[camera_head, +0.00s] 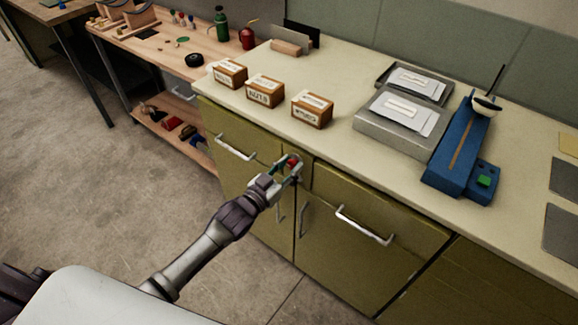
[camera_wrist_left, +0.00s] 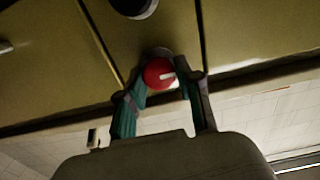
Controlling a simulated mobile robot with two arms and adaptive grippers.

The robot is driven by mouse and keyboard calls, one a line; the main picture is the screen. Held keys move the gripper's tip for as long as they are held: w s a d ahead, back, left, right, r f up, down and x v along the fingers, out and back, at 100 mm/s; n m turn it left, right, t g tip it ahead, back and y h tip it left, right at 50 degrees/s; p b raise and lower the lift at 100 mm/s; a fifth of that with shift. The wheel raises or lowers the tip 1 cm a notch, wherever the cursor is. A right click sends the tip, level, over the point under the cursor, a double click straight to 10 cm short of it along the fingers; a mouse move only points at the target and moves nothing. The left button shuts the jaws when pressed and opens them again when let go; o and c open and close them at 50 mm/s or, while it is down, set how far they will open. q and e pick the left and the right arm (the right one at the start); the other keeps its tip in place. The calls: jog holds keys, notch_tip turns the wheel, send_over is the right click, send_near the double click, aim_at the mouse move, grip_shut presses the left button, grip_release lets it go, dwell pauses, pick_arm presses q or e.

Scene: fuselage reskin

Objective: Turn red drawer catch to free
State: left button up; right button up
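The red drawer catch (camera_head: 293,161) is a small round knob on the narrow panel between two olive drawers, just below the counter edge. In the left wrist view the red catch (camera_wrist_left: 159,73) shows a pale pointer mark on its face. My left gripper (camera_head: 289,166) is at the catch, with one finger on each side of it. In the left wrist view the gripper's fingers (camera_wrist_left: 163,80) are apart around the knob; whether they press on it I cannot tell. My right gripper is not in view.
Olive drawers with silver handles (camera_head: 364,226) (camera_head: 235,147) flank the catch. The counter (camera_head: 340,139) above holds labelled boxes (camera_head: 312,109), metal trays (camera_head: 402,122) and a blue device (camera_head: 463,150). A wooden bench (camera_head: 160,46) stands at left. The floor (camera_head: 90,170) before it is clear.

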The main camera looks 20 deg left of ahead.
pick_arm(q)
grip_shut()
